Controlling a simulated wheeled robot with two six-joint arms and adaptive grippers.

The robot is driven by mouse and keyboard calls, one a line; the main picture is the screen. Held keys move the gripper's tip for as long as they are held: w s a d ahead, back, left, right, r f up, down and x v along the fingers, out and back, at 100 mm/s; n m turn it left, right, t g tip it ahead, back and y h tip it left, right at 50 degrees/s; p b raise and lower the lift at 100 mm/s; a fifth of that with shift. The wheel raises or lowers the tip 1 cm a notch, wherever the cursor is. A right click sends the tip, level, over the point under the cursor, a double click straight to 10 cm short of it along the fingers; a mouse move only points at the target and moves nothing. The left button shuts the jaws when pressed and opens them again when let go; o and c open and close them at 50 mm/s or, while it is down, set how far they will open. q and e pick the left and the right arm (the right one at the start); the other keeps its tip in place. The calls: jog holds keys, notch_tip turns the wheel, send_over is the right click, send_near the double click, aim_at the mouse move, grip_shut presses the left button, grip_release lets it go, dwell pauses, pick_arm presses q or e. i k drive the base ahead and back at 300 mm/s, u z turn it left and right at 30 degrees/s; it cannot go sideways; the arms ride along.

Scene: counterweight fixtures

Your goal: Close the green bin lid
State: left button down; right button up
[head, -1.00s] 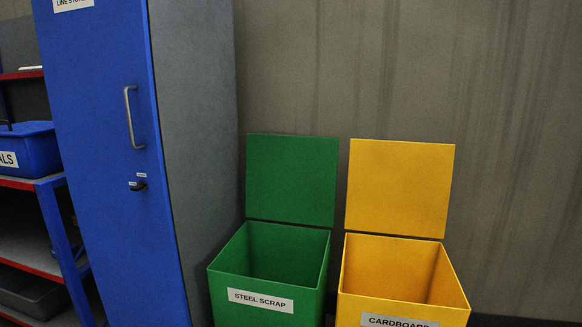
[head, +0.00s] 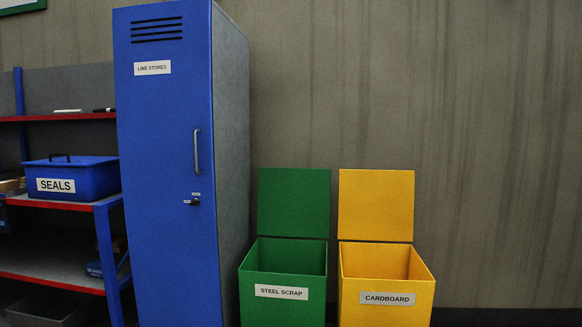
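The green bin (head: 283,311) stands on the floor just right of the blue locker and has a white STEEL SCRAP label on its front. Its green lid (head: 293,202) is open and stands upright behind the bin's mouth, near the wall. The inside of the bin is dark, and no contents show. Neither of my grippers is in the head view.
A yellow bin (head: 386,315) labelled CARDBOARD stands close on the right, its yellow lid (head: 376,205) also upright. A tall blue locker (head: 165,230) stands at left, shut. A shelf rack (head: 58,205) holds a blue SEALS box (head: 85,180). The right side is open.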

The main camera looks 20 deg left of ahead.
aim_at(295, 202)
jog(key=u, duration=0.6)
jog(key=i, duration=0.6)
jog(key=u, duration=0.7)
jog(key=i, duration=1.15)
jog(key=z, duration=0.85)
jog(key=i, duration=0.75)
jog(key=z, duration=0.75)
